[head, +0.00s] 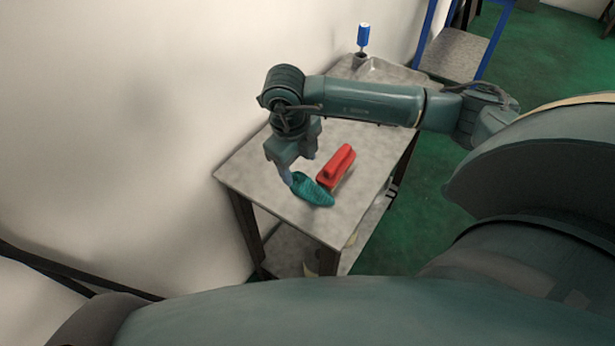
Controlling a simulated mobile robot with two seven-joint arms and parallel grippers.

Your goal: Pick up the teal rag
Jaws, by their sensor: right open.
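The teal rag (316,194) lies crumpled on the grey table top, toward the table's near end. My right gripper (298,180) points down at the rag's upper-left end. Its jaws are open, and the fingertips are close over or against the rag; I cannot tell whether they touch it. Part of the rag's left end is hidden by the fingers. My left gripper is not in view.
A red brush-like block (337,166) lies right beside the rag. The grey table (362,200) has free room near its front edge. A blue-handled tool (363,36) stands in a holder at the far end. A wall (130,110) borders the table's left side.

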